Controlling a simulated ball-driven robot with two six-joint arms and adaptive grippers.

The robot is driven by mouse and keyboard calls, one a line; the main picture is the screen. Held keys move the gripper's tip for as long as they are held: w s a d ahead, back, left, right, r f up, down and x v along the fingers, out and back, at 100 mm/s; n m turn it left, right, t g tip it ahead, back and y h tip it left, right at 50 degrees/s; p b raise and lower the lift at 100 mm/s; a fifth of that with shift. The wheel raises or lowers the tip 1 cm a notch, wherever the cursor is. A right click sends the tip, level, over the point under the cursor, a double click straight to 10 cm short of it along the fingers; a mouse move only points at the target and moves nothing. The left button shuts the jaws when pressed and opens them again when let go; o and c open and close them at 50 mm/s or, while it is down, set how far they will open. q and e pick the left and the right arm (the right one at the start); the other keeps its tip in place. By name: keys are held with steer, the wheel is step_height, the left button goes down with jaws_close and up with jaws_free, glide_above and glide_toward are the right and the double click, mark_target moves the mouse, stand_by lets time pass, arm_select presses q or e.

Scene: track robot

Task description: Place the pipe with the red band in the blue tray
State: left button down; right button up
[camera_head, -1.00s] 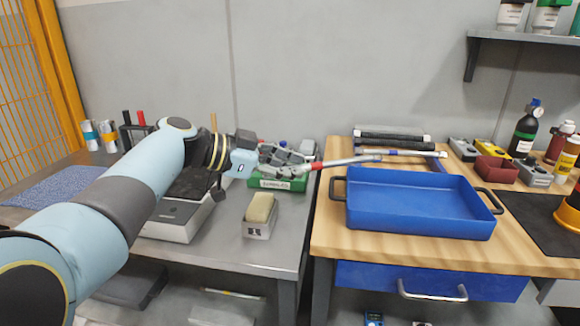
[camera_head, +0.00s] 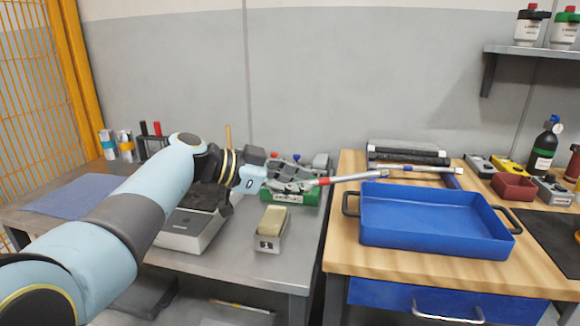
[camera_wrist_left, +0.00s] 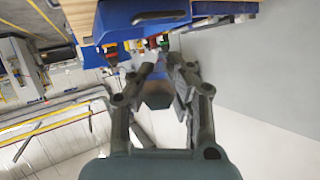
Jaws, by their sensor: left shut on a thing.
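The pipe with the red band (camera_head: 350,178) is pale grey, with the red band near my gripper. My left gripper (camera_head: 304,186) is shut on its left end and holds it roughly level, pointing right. In the head view its free end overlaps the area just behind the left rear corner of the blue tray (camera_head: 435,239). The tray stands on the wooden bench, looks empty, and has dark handles. In the left wrist view the fingers (camera_wrist_left: 163,72) close around a dark piece, perhaps the pipe's end. My right gripper is not in view.
Another pipe (camera_head: 415,168) lies behind the tray, near dark rollers (camera_head: 408,150). A green bin (camera_head: 300,196) and a sponge holder (camera_head: 270,243) stand on the grey table. A dark red box (camera_head: 520,187) and bottles are at right. A gap separates the tables.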

arm_select(q)
steer(key=s+a+n+t+y, duration=0.2)
steer(key=a+n+t, duration=0.2)
steer(key=a, duration=0.8)
steer(key=s+a+n+t+y, duration=0.3)
steer(key=a, duration=1)
steer(key=s+a+r+n+t+y, duration=0.1)
steer(key=s+r+n, duration=0.1)
steer(key=s+r, duration=0.9)
steer(key=s, duration=0.3)
steer(key=shift+s+a+r+y, duration=0.25)
steer(key=shift+s+r+y, duration=0.05)
steer(key=shift+r, duration=0.1)
